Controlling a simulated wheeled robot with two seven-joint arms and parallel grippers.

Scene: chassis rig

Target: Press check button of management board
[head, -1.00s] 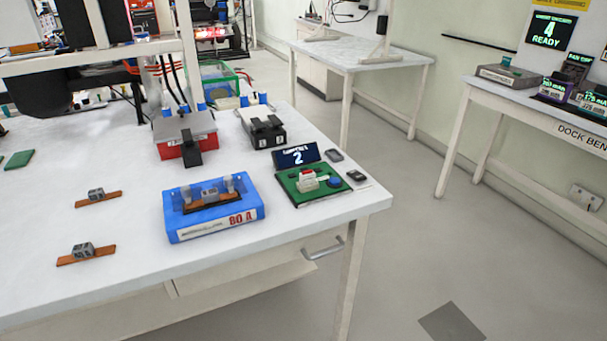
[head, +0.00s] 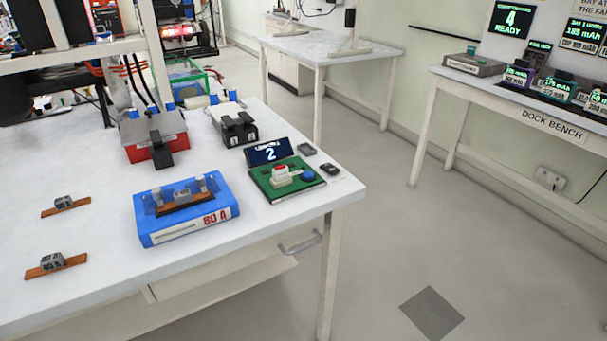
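A green board (head: 270,187) lies near the right corner of the white table. It carries a white part with a red top (head: 281,173) and a round blue button (head: 308,175). Neither of my grippers shows in the head view.
A blue block marked "80 A" (head: 160,232) sits left of the board. Behind are a red-and-grey box (head: 130,138) and a black-and-white device (head: 218,133). Two small dark items (head: 307,149) lie right of the display. The dock bench (head: 520,108) is at right; open floor lies between.

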